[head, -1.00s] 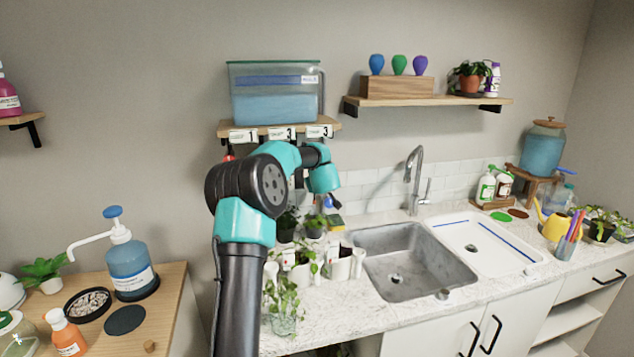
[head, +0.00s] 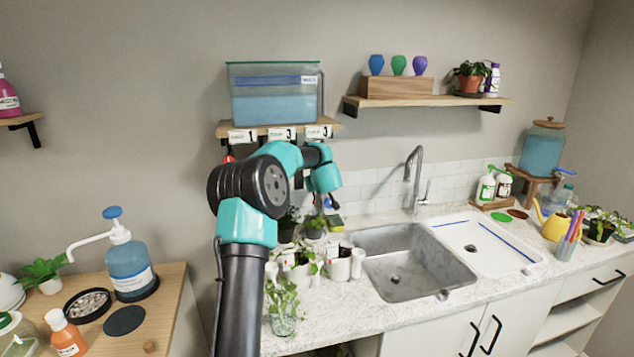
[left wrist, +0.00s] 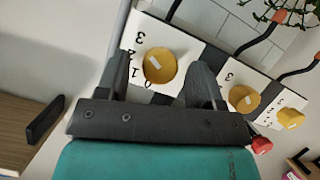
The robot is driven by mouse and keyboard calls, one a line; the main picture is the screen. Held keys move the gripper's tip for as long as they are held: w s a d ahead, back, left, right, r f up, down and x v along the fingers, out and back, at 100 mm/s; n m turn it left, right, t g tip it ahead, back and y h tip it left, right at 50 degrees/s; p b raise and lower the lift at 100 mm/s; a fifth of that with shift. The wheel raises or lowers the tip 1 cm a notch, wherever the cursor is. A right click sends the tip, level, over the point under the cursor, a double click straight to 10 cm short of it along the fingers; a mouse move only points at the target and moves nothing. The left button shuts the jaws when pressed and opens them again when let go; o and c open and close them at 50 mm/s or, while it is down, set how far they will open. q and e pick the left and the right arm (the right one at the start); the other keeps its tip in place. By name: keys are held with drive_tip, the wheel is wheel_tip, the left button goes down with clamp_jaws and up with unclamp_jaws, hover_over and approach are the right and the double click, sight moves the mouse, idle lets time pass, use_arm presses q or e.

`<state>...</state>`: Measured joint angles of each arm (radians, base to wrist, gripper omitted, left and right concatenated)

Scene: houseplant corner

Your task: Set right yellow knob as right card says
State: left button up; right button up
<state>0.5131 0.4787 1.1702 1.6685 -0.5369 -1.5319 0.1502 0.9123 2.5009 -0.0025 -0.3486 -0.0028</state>
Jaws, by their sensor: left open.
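The right card (head: 319,132) hangs on the front edge of the tank shelf and reads 3. The right yellow knob (left wrist: 161,66) is the leftmost of three in the left wrist view, which looks upside down. It sits on a white number plate (left wrist: 181,45) and carries a white pointer strip; I cannot tell its exact setting. My left gripper (left wrist: 159,76) is open, one dark finger on each side of this knob; contact is unclear. In the head view my left arm reaches under the shelf and hides the knobs.
The middle knob (left wrist: 244,98) and left knob (left wrist: 290,118) lie close beside. Dark hoses run from the knobs. The blue water tank (head: 275,95) stands on the shelf above. Potted plants and white mugs (head: 344,265) crowd the counter below; the sink (head: 408,262) is right.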

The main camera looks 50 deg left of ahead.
use_arm(q)
drive_tip(key=v, duration=1.7)
drive_tip(key=shift+d, duration=0.2)
